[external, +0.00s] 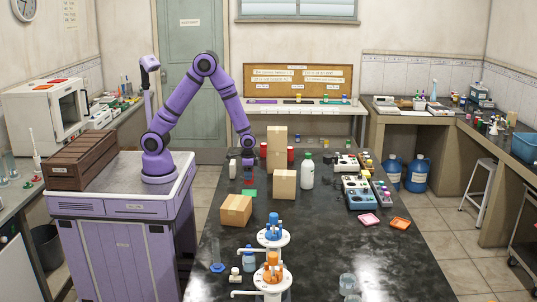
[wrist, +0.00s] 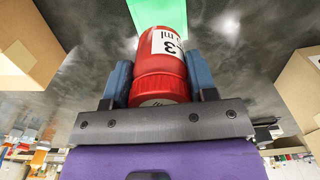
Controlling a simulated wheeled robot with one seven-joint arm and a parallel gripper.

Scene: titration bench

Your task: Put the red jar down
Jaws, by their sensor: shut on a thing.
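My gripper (external: 248,172) is over the far left part of the black bench. In the wrist view its two blue fingers (wrist: 160,82) are shut on the red jar (wrist: 160,60), one on each side. The jar has a white label with black print, partly cut off by its edge. In the external view only a small reddish patch of the jar (external: 248,182) shows below the gripper. A green square (external: 250,193) lies on the bench just below it. The green square (wrist: 152,14) also shows beyond the jar in the wrist view. Whether the jar touches it cannot be told.
Cardboard boxes stand to the right (external: 284,184) and in front (external: 236,210). Burette stands (external: 272,240) are nearer the camera. Bare bench lies between the boxes and the burettes.

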